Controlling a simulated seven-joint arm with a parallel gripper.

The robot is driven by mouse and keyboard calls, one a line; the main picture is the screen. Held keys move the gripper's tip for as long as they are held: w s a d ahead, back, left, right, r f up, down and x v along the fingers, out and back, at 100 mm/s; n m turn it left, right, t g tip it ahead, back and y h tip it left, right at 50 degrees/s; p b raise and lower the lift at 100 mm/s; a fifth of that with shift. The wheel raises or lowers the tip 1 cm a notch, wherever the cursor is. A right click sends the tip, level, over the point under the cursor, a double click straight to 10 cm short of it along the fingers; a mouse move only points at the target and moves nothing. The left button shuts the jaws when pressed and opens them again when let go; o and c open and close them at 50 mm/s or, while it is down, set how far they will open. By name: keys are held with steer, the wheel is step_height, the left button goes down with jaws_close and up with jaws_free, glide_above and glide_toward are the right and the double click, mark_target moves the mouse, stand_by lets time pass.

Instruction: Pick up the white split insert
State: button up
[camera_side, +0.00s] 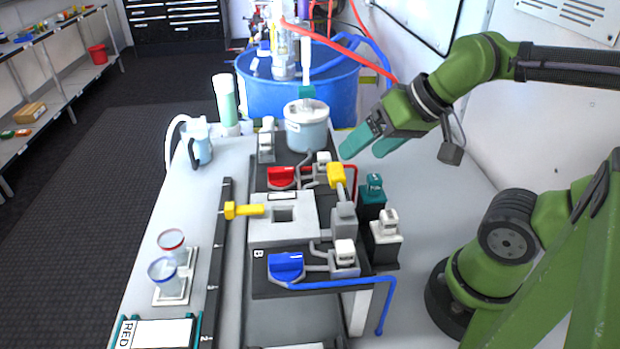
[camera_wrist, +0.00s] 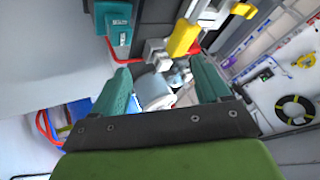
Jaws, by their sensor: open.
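A white block with a small labelled top (camera_side: 386,232), which looks like the white split insert, stands upright on a black base at the right edge of the work fixture in the side view. A similar teal block (camera_side: 372,197) stands just behind it and shows in the wrist view (camera_wrist: 118,30). I cannot pick out the white block for sure in the wrist view. My gripper (camera_side: 366,150) has teal fingers, spread apart with nothing between them. It hangs above and behind both blocks, apart from them; its fingers also show in the wrist view (camera_wrist: 160,78).
The grey fixture block (camera_side: 270,232) has yellow handles (camera_side: 336,175), a red valve (camera_side: 282,177) and a blue valve (camera_side: 286,266). A lidded container (camera_side: 306,130) and a blue tub (camera_side: 285,98) stand behind. The tabletop right of the blocks is clear.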

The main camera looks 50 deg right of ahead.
steer(key=shift+c, duration=0.4)
steer(key=c, duration=0.3)
steer(key=shift+a+f, duration=0.1)
steer(key=shift+a, duration=0.05)
step_height(320, 180, up, 4)
steer(key=a+g, duration=0.2)
steer(key=a, duration=0.1)
step_height(320, 180, up, 6)
steer(key=f+m+g+h, duration=0.1)
steer(key=m+g+h, duration=0.1)
steer(key=m+g, duration=0.3)
glide_above(390, 214)
step_height(390, 214, down, 16)
steer(key=shift+r, duration=0.1)
